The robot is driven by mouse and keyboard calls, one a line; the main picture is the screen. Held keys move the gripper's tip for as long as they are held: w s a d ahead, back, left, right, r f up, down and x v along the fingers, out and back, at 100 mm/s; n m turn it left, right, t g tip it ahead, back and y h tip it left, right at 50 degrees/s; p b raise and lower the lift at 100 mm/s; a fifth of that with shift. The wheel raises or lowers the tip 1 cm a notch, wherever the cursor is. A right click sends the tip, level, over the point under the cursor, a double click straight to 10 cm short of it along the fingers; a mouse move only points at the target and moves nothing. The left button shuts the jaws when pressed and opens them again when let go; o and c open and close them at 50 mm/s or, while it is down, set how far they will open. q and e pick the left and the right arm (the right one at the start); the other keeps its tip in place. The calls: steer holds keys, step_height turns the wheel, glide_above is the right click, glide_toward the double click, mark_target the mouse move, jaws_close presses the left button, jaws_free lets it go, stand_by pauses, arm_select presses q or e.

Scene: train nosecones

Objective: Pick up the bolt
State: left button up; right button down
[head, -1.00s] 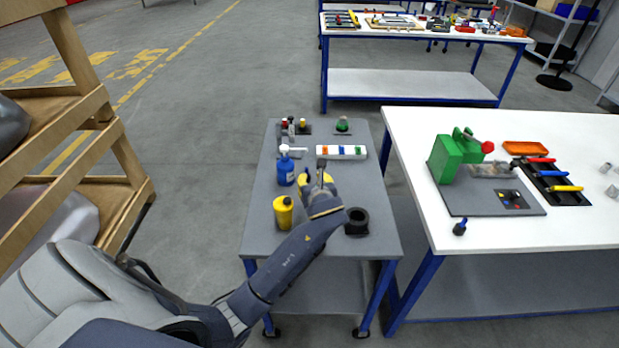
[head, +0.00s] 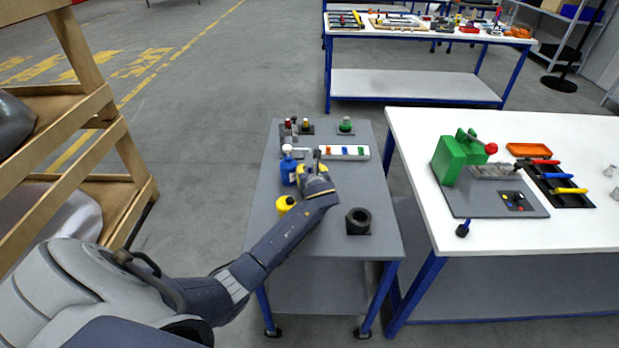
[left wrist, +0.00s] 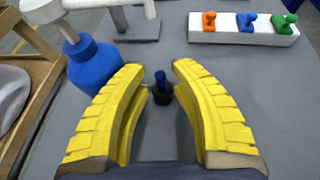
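My left gripper (head: 313,168) is over the grey cart, beyond the yellow bottle. In the left wrist view its two yellow ribbed fingers (left wrist: 160,80) are spread apart and empty. A small upright piece with a blue top and a dark base (left wrist: 161,86) shows in the gap between them, apparently the bolt; neither finger visibly touches it. Its height relative to the fingertips is hard to judge. In the head view I cannot make it out clearly near the gripper. My right gripper is not in view.
A blue bottle (head: 288,171) with a white top stands close left of the gripper. A white strip (head: 348,153) with coloured pieces lies beyond it. The yellow bottle (head: 285,204) is partly behind my arm. A black ring (head: 358,221) sits at the right.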

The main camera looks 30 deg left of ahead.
arm_select(q)
steer(key=shift+x, duration=0.85)
steer(key=shift+o, duration=0.3)
jaws_close()
